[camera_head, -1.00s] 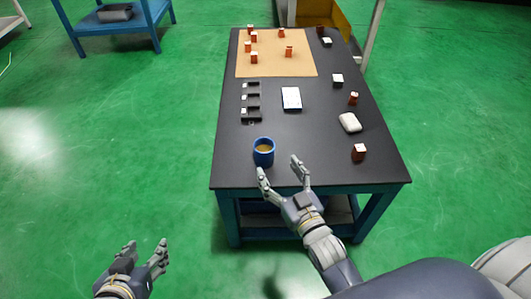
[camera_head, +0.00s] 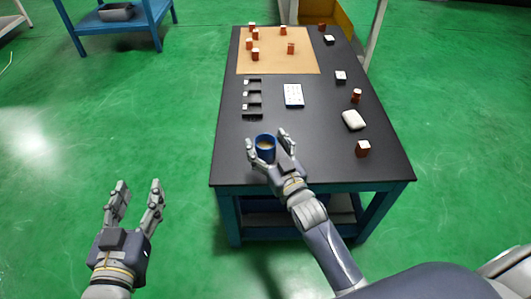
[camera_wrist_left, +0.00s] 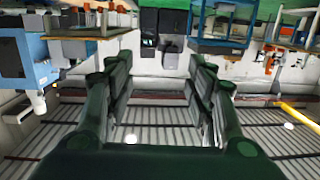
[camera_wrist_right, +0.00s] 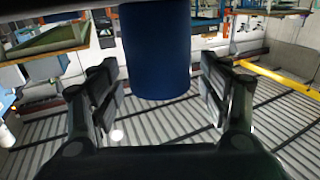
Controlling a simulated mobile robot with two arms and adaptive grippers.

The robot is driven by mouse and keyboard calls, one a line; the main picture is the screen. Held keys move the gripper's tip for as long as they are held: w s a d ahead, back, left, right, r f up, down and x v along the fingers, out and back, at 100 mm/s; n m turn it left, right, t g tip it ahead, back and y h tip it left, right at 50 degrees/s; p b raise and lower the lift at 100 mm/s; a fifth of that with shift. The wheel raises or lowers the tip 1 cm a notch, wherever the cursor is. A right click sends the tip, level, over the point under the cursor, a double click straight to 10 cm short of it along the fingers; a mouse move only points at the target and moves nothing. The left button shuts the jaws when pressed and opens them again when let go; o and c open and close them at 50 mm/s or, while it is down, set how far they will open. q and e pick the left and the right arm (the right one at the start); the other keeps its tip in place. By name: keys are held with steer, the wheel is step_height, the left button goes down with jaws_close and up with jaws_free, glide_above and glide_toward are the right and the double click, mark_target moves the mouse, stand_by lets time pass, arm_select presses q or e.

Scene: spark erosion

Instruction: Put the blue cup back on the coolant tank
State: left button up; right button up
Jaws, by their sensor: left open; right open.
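The blue cup (camera_head: 265,146) stands upright near the front edge of the dark table, with something brownish inside it. My right gripper (camera_head: 267,147) is open, with one finger on each side of the cup. In the right wrist view the cup (camera_wrist_right: 156,50) fills the space ahead between the open fingers (camera_wrist_right: 160,95), with gaps showing on both sides. My left gripper (camera_head: 134,200) is open and empty over the green floor, left of the table. In the left wrist view its fingers (camera_wrist_left: 158,95) are apart with nothing between them. I cannot identify the coolant tank for sure.
The dark table (camera_head: 325,165) carries a tan mat (camera_head: 275,66) with several orange-red blocks, a black slotted holder (camera_head: 253,100), a white-blue card (camera_head: 293,95) and a white lump (camera_head: 353,120). A blue-framed bench (camera_head: 90,18) with a grey bin (camera_head: 116,11) stands at back left.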

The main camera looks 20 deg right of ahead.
arm_select(q)
steer(key=shift+w+d+r+t, duration=0.15)
steer(key=shift+r+t, duration=0.25)
steer(key=shift+r, duration=0.4)
arm_select(e)
steer(key=shift+w, duration=0.5)
steer(key=c, duration=1.3)
steer(key=shift+c, duration=0.2)
arm_select(q)
steer(key=shift+f, duration=0.1)
arm_select(e)
steer(key=shift+r, duration=0.1)
